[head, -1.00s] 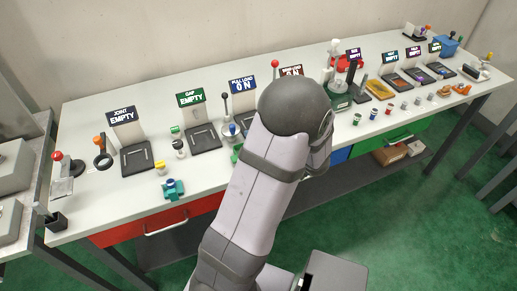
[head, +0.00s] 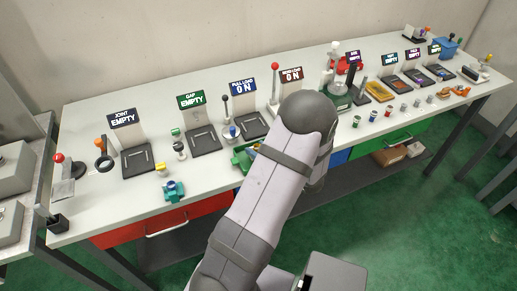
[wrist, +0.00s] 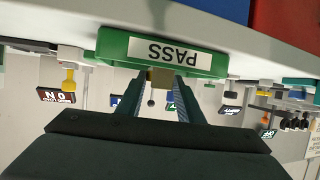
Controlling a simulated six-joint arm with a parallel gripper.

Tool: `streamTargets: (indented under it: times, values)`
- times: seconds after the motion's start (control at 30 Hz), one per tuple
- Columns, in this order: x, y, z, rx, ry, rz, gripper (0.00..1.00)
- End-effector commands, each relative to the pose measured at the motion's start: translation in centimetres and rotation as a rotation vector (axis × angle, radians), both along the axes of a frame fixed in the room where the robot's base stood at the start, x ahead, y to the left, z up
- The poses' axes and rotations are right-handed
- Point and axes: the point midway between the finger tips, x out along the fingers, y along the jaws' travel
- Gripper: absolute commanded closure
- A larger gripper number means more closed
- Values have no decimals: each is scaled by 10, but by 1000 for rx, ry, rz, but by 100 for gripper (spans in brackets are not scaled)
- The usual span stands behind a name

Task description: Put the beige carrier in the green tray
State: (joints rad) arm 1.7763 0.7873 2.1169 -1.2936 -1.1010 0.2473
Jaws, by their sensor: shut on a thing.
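The green tray (wrist: 212,62), with a white PASS label on its front wall, is close ahead in the wrist view, which appears upside down. My gripper (wrist: 158,84) is shut on a small beige block, the beige carrier (wrist: 160,77), between its fingertips. The carrier overlaps the tray's front wall in this view; I cannot tell whether they touch. The tray's inside is hidden. In the head view my arm hides the gripper and carrier. A green shape (head: 241,159) shows left of my arm there, but I cannot tell whether it is the tray.
Black pads with signs, such as GAP EMPTY (head: 203,140), line the bench (head: 110,205). A teal part (head: 174,191) lies near the front edge. A glass apparatus on a green base (head: 338,102) and several small cans stand right of my arm.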

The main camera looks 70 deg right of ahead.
Motion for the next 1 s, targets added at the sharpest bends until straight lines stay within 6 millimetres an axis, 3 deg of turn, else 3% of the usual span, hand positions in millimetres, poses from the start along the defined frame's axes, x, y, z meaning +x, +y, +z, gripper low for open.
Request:
streamTargets:
  times: [0.33, 0.37, 0.43, 0.8, 1.0]
  values:
    - [0, 0, -4, -1, -1, -1, 96]
    - [0, 0, -3, 0, 0, 0, 62]
    - [0, 0, -3, 0, 0, 0, 48]
    - [0, 0, 2, 0, 0, -1, 48]
    - [-17, 9, 7, -1, 0, -5, 48]
